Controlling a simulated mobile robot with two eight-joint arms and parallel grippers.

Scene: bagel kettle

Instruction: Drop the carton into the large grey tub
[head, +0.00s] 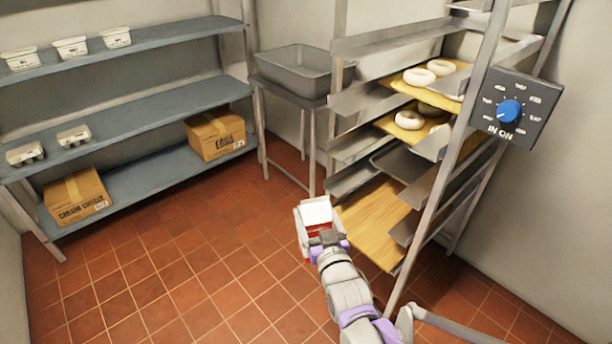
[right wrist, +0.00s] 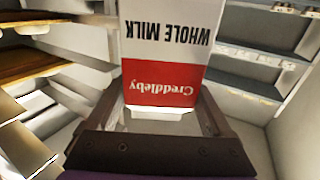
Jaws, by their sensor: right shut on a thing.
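The carton is a white and red milk carton marked "Whole Milk" (right wrist: 165,50). In the head view the carton (head: 315,213) is held out in front of my right arm. My right gripper (head: 325,238) is shut on it, with a finger on each side in the right wrist view (right wrist: 160,120). The large grey tub (head: 296,77) sits on a small metal stand at the back, beyond and above the carton in the picture. The tub looks empty, though its near floor is hidden. My left gripper is not in view.
A metal rack (head: 390,45) with bagels on boards stands right of the tub. A control box with a blue knob (head: 510,110) is at the right. Grey shelves (head: 130,105) with tubs, egg cartons and boxes line the left. The tiled floor (head: 200,250) is clear.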

